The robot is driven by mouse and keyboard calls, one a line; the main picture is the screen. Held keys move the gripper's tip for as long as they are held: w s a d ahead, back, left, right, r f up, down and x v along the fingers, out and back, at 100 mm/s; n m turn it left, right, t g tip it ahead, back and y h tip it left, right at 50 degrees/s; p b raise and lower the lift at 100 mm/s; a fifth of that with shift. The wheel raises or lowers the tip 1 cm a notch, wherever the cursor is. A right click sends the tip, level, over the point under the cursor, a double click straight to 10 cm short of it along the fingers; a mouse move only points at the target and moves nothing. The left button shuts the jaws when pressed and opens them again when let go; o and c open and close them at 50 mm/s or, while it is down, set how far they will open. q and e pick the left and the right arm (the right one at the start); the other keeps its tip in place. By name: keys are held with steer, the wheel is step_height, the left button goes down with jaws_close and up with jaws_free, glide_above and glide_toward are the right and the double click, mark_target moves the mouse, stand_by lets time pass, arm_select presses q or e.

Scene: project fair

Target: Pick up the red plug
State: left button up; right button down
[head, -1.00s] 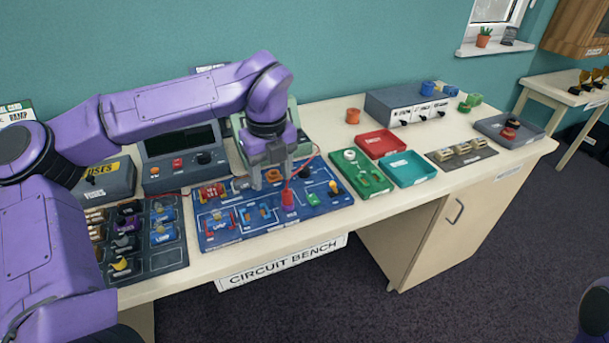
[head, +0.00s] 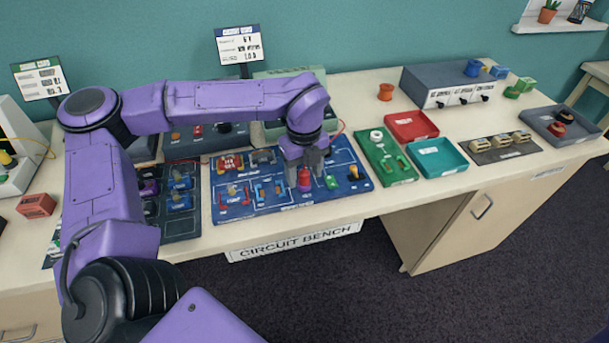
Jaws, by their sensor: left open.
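The red plug (head: 304,176), with a pinkish-purple lower part, stands upright on the blue circuit board (head: 262,206) on the bench. My left gripper (head: 304,171) points down over the board and is open. Its two fingers are at the left and right of the plug in the head view; I cannot tell whether either touches it. The plug's top is close under the gripper body. A red lead (head: 341,128) shows behind the gripper. My right gripper is out of view.
Board parts stand close by, including a green piece (head: 332,182) and a yellow-topped one (head: 354,172). A green board (head: 398,172), red tray (head: 411,126) and teal tray (head: 437,158) lie to the right. The bench's front edge is near the board.

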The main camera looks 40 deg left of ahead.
arm_select(q)
steer(key=shift+s+r, duration=0.1)
steer(key=shift+s, duration=0.05)
steer(key=shift+c, duration=0.7)
jaws_close()
steer(key=shift+r, duration=0.1)
